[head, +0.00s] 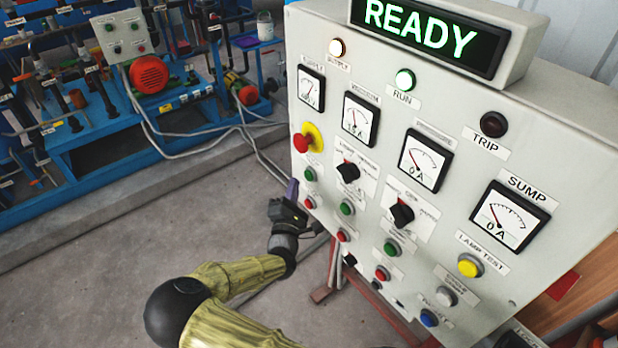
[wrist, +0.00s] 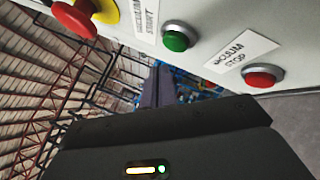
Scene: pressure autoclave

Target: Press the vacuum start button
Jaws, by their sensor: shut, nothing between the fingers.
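The vacuum start button (head: 310,174) is green and sits on the left side of the grey control panel, below the red emergency stop (head: 301,143) on its yellow collar. In the wrist view the green button (wrist: 177,38) stands beside a label that reads as vacuum start. The red vacuum stop button (head: 309,203) is just below it, and it also shows in the wrist view (wrist: 261,76). My gripper (head: 292,190) is shut and empty at the panel's left edge, close to these two buttons. Its fingers (wrist: 158,88) appear apart from the green button in the wrist view.
The panel (head: 450,130) carries meters, black selector knobs and several other buttons. A lit display (head: 420,30) on top reads READY, and the green RUN lamp (head: 405,80) is lit. Blue pump equipment (head: 110,130) stands behind at left. The floor left of the panel is clear.

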